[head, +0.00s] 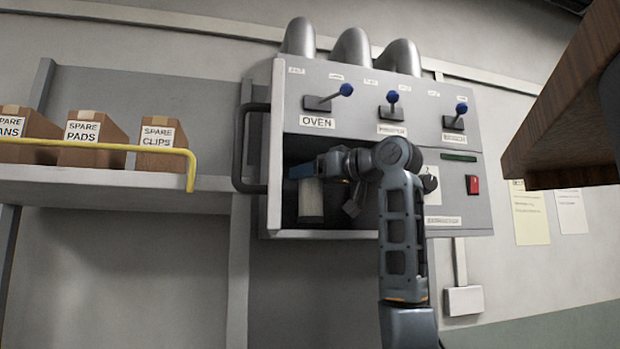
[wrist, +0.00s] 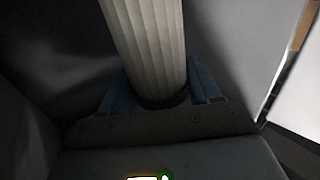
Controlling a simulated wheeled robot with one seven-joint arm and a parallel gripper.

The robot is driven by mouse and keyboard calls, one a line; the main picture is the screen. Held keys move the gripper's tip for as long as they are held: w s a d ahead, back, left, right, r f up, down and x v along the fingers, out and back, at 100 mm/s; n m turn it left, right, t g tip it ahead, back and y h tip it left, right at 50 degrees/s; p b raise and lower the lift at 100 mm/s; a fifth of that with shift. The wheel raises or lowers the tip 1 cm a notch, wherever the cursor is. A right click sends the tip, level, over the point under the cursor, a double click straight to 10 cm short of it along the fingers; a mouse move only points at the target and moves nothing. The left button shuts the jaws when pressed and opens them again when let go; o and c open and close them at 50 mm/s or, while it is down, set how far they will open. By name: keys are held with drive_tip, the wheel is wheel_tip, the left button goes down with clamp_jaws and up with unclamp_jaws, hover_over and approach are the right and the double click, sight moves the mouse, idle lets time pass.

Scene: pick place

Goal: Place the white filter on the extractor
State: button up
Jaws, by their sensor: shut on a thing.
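The white filter (wrist: 148,45) is a pale ribbed cylinder; in the wrist view it stands between the blue fingers of my gripper (wrist: 160,92). In the head view the filter (head: 311,201) hangs roughly upright inside the dark opening of the grey cabinet, under the OVEN label. My gripper (head: 306,172) is shut on it, at its upper part in the head view. The grey cabinet (head: 330,73) carries a label at its lower right that seems to read EXTRACTOR (head: 442,221). My arm covers the right part of the opening.
A dark handle (head: 243,150) stands out left of the opening. Several blue-knobbed levers (head: 392,97) and a red switch (head: 472,185) are on the cabinet front. A shelf (head: 80,175) with cardboard boxes and a yellow rail is left. A wooden edge (head: 560,120) juts in at upper right.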

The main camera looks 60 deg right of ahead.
drive_tip(key=shift+w+f, duration=0.15)
drive_tip(key=shift+f, duration=0.6)
drive_tip(key=shift+f, duration=0.15)
drive_tip(key=o, duration=1.1)
drive_tip(key=b+v, duration=0.3)
drive_tip(key=v, duration=0.9)
